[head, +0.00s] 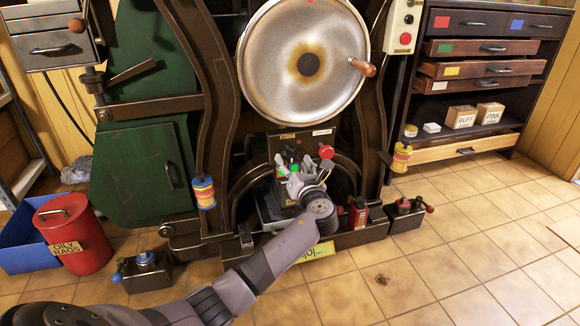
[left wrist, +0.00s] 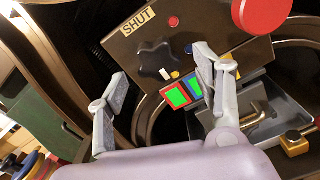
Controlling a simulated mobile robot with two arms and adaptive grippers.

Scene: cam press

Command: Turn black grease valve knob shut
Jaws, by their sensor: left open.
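The black grease valve knob (left wrist: 157,54) is a dark, lobed knob on a dark panel (left wrist: 215,25) in the left wrist view. A yellow "SHUT" label (left wrist: 138,20) is above it, and a small white mark (left wrist: 165,73) shows at its lower edge. My left gripper (left wrist: 160,65) is open, with one finger on each side of the knob's outline; I cannot tell whether either touches it. In the head view my left gripper (head: 294,179) is in front of the press's lower middle and the knob cannot be made out. My right gripper is not in view.
A red round knob (left wrist: 262,14) sticks out close to the right finger. Green-lit squares (left wrist: 178,97) and a metal tray (left wrist: 262,125) lie below the panel. The large metal disc (head: 303,62) is above. Open tile floor (head: 440,270) lies at right.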

